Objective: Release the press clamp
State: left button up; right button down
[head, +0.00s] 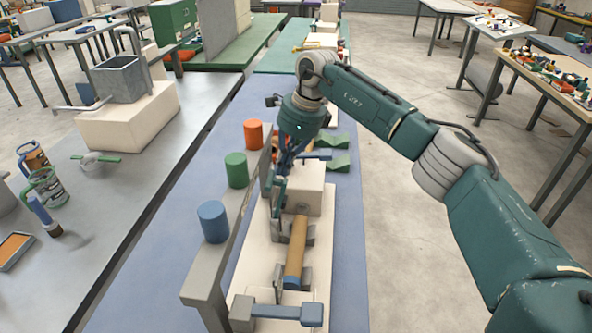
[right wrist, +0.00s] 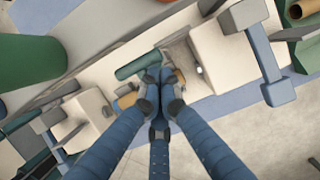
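In the head view my right gripper (head: 283,172) reaches down over the pale winder bench in the middle. Its blue fingers come together at the tips, and it looks shut in the right wrist view (right wrist: 156,92). A green bar (right wrist: 138,65), which looks like the press clamp's handle, lies right beside the fingertips. I cannot tell whether they touch it. In the head view an upright green lever (head: 279,195) stands just below the gripper, beside a cream block (head: 303,188). A tan roll (head: 296,246) lies nearer. The fingers hide part of the clamp. My left gripper is not in view.
A grey rail (head: 210,282) runs along the left of the winder, with orange (head: 253,134), green (head: 236,170) and blue (head: 213,221) cylinders on or beside it. A blue crossbar handle (head: 280,312) is at the near end. The blue tabletop (head: 345,270) is clear on the right.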

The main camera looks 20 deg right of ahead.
jog(key=shift+w+a+f, duration=0.2)
jog(key=shift+a+f, duration=0.05)
jog(key=shift+a, duration=0.3)
jog(key=shift+w+a+f, duration=0.2)
jog(key=shift+a, duration=0.3)
jog(key=shift+r, duration=0.15)
jog(key=shift+w+d+r, duration=0.1)
jog(key=shift+r, duration=0.2)
jog(key=v, duration=1.1)
jog(key=shift+d, duration=0.2)
jog(key=shift+w, duration=0.15)
